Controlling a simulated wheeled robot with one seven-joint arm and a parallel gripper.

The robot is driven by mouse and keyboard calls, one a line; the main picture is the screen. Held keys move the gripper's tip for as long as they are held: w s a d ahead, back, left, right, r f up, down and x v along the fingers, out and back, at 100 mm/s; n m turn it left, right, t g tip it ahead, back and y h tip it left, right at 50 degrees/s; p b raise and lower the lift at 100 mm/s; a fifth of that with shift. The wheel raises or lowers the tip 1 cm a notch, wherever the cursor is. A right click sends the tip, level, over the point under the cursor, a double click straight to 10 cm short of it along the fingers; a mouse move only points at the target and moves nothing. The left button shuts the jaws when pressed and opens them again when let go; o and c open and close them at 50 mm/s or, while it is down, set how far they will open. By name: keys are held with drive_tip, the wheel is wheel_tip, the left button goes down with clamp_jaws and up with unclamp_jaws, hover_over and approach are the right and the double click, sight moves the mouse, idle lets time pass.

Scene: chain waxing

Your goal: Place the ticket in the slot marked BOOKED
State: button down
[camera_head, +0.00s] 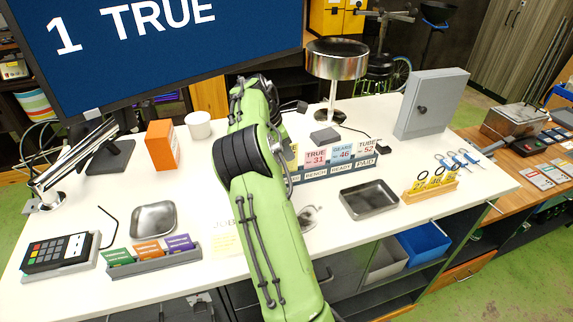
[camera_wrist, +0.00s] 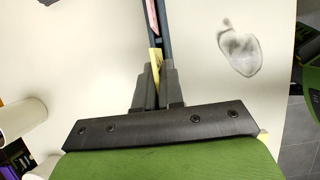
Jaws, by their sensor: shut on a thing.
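A yellow ticket (camera_wrist: 156,58) stands between the fingertips of my gripper (camera_wrist: 157,76) in the wrist view, and the gripper is shut on it. The ticket is at the near end of the dark ticket rack (camera_head: 342,170), in line with it; whether it is fully seated cannot be told. A sliver of yellow (camera_head: 291,155) shows beside my arm in the head view. The rack holds a pink TRUE 31 ticket (camera_head: 315,157), a blue 46 ticket (camera_head: 341,152) and a pink TUBE 52 ticket (camera_head: 366,150).
A round lamp (camera_head: 336,62) and a grey cabinet (camera_head: 432,103) stand behind. A card rack (camera_head: 152,264) and a dish (camera_head: 153,219) are at left. A screen (camera_head: 150,40) reads "1 TRUE".

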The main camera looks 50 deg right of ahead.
sight(294, 171)
drive_tip(key=f, duration=0.3)
drive_tip(key=shift+s+d+f, duration=0.1)
drive_tip(key=shift+d+f, duration=0.1)
drive_tip(key=shift+f, duration=0.15)
drive_tip(key=shift+a, duration=0.1)
drive_tip(key=c, duration=1.3)
unclamp_jaws()
drive_tip(key=shift+f, duration=0.1)
drive_tip(key=shift+o, duration=0.2)
